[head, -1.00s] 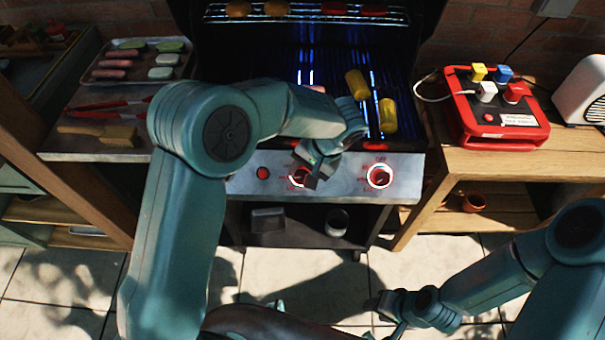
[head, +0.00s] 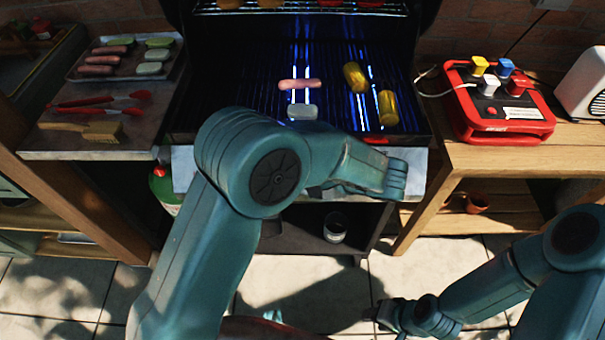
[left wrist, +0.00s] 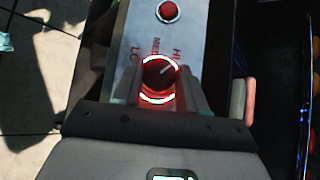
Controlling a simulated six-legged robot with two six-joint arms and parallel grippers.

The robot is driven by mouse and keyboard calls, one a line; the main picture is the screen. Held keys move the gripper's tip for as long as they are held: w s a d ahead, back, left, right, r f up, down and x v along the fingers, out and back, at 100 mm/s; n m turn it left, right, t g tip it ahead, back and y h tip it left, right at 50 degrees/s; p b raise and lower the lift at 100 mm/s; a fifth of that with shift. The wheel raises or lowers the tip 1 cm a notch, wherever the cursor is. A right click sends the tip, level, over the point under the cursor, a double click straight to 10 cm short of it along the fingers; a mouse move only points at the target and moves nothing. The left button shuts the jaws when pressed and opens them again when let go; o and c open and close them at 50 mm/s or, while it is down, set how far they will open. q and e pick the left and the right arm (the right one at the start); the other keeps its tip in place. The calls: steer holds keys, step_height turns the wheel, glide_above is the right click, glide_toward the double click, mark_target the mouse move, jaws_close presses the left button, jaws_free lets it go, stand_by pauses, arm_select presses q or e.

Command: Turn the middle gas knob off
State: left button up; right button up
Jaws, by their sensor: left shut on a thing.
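In the left wrist view a dark round gas knob (left wrist: 157,72) sits inside a red and white glowing ring. Its white pointer line leans up and right, toward the HI side of the LO, MED, HI marks. My left gripper (left wrist: 159,88) is shut on this knob, one finger on each side. In the head view my left arm covers the gripper, the knobs and most of the steel control panel (head: 184,170), so I cannot tell there which knob is held. My right gripper (head: 382,314) is low over the floor, away from the grill; its jaw opening is unclear.
On the grill grate lie a sausage (head: 300,84), a pale piece (head: 302,111) and two yellow corn cobs (head: 388,107). A red round button (left wrist: 167,11) is beside the knob. Side tables hold red tongs (head: 95,100) and a red box (head: 500,115).

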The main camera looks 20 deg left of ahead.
arm_select(q)
steer(key=m+t, duration=0.1)
steer(key=m+t+b, duration=0.1)
steer(key=m, duration=0.1)
steer(key=m+t+y+b, duration=0.1)
steer(key=shift+s+d+f, duration=0.1)
steer(key=shift+s+f, duration=0.05)
steer(key=shift+f, duration=0.1)
steer(key=shift+s+m+t+b, duration=0.15)
steer(key=shift+m+t+b, duration=1.05)
steer(key=shift+m, duration=0.8)
steer(key=shift+m+t, duration=0.3)
steer(key=shift+t, duration=0.2)
steer(key=o, duration=1.1)
steer(key=shift+c, duration=0.2)
